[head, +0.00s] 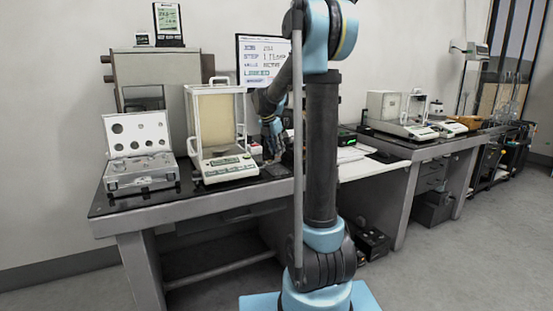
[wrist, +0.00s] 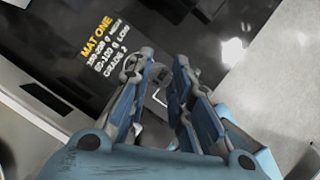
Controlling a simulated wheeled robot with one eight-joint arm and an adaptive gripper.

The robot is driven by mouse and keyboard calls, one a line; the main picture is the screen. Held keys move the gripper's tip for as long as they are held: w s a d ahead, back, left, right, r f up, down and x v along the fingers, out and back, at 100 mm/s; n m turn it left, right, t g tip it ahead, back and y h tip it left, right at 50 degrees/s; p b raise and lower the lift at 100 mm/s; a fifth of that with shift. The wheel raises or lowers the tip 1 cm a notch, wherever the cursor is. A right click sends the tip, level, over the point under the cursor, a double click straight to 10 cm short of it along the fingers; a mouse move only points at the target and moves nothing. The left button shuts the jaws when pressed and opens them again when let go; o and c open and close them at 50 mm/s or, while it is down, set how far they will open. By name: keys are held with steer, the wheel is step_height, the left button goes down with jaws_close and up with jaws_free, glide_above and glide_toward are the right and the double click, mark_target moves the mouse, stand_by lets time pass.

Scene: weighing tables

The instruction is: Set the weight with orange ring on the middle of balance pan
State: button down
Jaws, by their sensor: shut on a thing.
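My gripper (head: 272,148) is just right of the near balance (head: 228,170) in the head view, low over the table. In the wrist view my gripper (wrist: 161,62) points down beside a dark mat (wrist: 60,62) lettered "MAT ONE". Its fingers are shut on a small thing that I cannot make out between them. No orange ring shows in either view. The balance has a glass draft shield with a tan back. Its pan cannot be made out in the head view.
An open silver weight case (head: 140,172) stands left of the balance. A screen (head: 262,62) stands behind my arm. A second balance (head: 397,112) is on the far right table (head: 432,148). White papers (head: 347,155) lie right of my gripper.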

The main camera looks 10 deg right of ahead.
steer(key=shift+f, duration=1.75)
steer(key=c, duration=1.5)
jaws_free()
steer(key=shift+f, duration=0.1)
steer(key=shift+o, duration=0.2)
